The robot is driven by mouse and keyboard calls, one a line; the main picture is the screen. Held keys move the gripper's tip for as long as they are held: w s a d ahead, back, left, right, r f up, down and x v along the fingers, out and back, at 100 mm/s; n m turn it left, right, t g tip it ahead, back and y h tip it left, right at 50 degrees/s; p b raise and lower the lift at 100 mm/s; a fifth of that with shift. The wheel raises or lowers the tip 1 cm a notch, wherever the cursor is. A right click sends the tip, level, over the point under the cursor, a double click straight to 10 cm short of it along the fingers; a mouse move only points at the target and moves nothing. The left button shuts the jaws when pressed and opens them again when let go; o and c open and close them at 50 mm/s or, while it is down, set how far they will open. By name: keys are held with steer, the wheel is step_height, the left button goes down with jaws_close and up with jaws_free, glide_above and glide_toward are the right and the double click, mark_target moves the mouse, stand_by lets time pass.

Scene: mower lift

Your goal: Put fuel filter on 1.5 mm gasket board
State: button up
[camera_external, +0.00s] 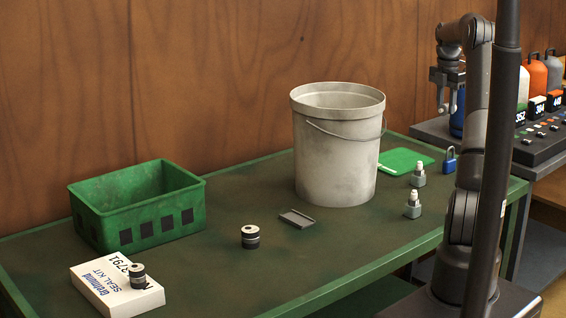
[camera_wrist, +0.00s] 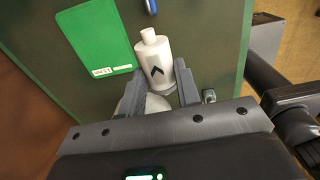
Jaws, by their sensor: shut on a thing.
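The fuel filter (camera_wrist: 154,60) is a white cylinder with a narrow neck and a black arrow mark. My gripper (camera_wrist: 160,92) is shut on it near its lower end in the wrist view. In the external view my gripper (camera_external: 448,103) is raised above the table's far right end, and the filter is hard to make out there. The gasket board (camera_external: 404,161) is a flat green sheet lying on the table, below and left of my gripper. In the wrist view the gasket board (camera_wrist: 97,42) lies beside the filter, with a label too small to read.
A blue padlock (camera_external: 449,160) and two grey fittings with white tops (camera_external: 413,207) stand near the board. A tall bucket (camera_external: 335,150) is just left of it.

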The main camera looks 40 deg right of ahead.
step_height(320, 180, down, 8)
glide_above(396, 168)
step_height(396, 168, down, 7)
steer(key=shift+s+f, duration=0.1)
steer(key=shift+s, duration=0.05)
steer(key=shift+a+f, duration=0.1)
steer(key=shift+f, duration=1.9)
steer(key=o, duration=1)
steer(key=shift+f, duration=0.15)
steer(key=shift+c, duration=0.2)
step_height(396, 168, up, 12)
steer(key=shift+r, duration=0.2)
